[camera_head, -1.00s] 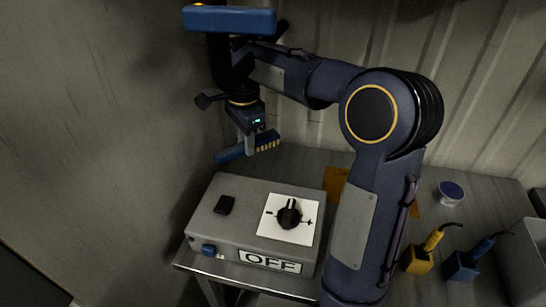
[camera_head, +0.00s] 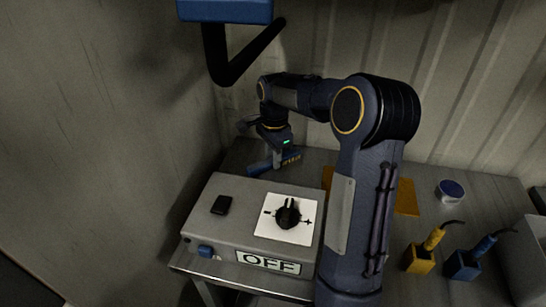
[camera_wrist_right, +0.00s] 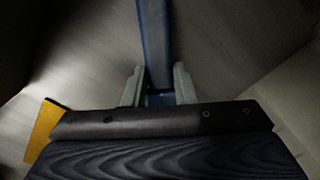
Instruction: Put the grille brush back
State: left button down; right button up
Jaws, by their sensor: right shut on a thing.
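In the right wrist view the blue bar (camera_wrist_right: 154,40) runs up between the two fingers of my right gripper (camera_wrist_right: 157,78). Whether the brush touches the bench cannot be told; the box hides part of that area. My left gripper is in no view.
The grey box (camera_head: 222,238) has a black knob (camera_head: 288,213) and an OFF label. An orange sheet (camera_head: 407,197), a round blue-topped tin (camera_head: 450,191), and yellow (camera_head: 419,260) and blue (camera_head: 463,266) tool holders lie right.

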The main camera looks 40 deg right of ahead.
jog(key=o, duration=0.9)
notch_tip(320, 180, up, 12)
jog(key=shift+d+p, duration=0.15)
jog(key=shift+p, duration=0.9)
